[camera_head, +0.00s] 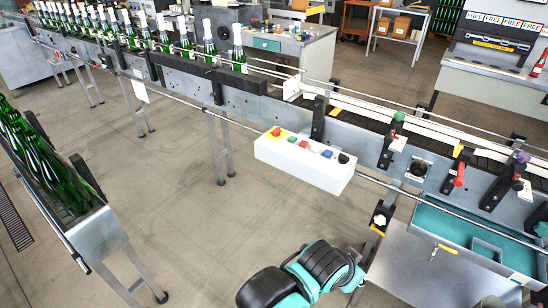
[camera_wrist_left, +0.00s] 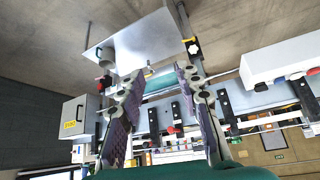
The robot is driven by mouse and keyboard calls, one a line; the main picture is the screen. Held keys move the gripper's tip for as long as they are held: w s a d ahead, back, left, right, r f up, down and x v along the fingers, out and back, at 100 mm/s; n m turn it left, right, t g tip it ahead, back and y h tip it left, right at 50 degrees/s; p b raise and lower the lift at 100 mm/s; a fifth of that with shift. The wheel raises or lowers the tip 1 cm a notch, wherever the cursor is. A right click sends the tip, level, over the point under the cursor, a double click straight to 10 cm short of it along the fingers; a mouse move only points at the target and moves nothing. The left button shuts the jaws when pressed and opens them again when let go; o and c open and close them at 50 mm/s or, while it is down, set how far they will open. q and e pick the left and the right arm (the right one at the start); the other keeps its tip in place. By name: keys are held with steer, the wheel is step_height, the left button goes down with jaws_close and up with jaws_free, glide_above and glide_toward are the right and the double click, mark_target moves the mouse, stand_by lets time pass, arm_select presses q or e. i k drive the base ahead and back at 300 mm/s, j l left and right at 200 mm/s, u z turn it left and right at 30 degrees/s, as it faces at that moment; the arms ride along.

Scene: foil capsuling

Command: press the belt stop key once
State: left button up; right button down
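A white key box (camera_head: 300,172) is mounted along the near side of the conveyor in the head view. Its top carries a row of keys: a red one on a yellow patch (camera_head: 277,132), a red key (camera_head: 304,144), a blue key (camera_head: 326,154) and a black key (camera_head: 343,158), among others. I cannot read any labels. In the left wrist view the white box (camera_wrist_left: 275,57) is at the right edge, partly cut off. My left gripper (camera_wrist_left: 160,75) is open and empty there, apart from the box. My right gripper is not in view.
The conveyor carries a row of green bottles (camera_head: 209,38) at the back left. Levers with knobs (camera_head: 459,174) and a teal tray (camera_head: 470,240) are at right. Clear floor lies left of the box.

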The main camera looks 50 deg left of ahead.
mark_target(303, 143)
steer(key=u, duration=1.45)
